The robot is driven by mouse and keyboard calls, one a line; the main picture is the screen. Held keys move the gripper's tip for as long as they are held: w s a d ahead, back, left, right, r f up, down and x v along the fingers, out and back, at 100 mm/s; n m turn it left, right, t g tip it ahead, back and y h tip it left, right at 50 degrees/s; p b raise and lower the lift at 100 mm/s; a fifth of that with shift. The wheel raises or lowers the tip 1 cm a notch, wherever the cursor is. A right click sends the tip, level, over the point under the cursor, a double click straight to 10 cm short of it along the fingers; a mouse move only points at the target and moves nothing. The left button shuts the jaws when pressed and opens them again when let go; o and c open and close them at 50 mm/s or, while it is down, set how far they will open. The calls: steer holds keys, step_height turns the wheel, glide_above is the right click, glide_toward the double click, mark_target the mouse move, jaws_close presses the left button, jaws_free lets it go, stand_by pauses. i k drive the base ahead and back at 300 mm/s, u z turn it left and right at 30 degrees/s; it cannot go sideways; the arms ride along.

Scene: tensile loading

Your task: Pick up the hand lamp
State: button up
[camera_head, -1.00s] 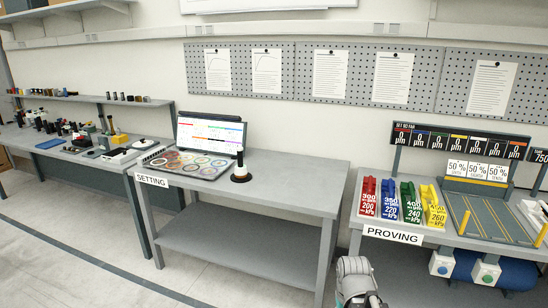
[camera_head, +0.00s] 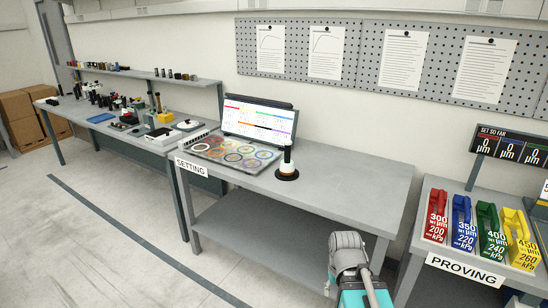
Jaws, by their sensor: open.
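I cannot make out for certain which thing is the hand lamp. Many small dark items (camera_head: 100,106) stand on the left bench, too small to tell apart. Part of my own arm, grey and teal, shows at the bottom of the picture. My gripper is not in view.
A lit screen (camera_head: 258,119) and a mat with coloured rings (camera_head: 235,153) are on the SETTING table. The PROVING table at the right holds red, blue, green and yellow blocks (camera_head: 478,225). Cardboard boxes (camera_head: 20,118) stand far left. The floor (camera_head: 110,215) at left is clear.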

mark_target(287, 169)
steer(key=u, duration=0.15)
steer(key=i, duration=0.95)
steer(key=u, duration=0.05)
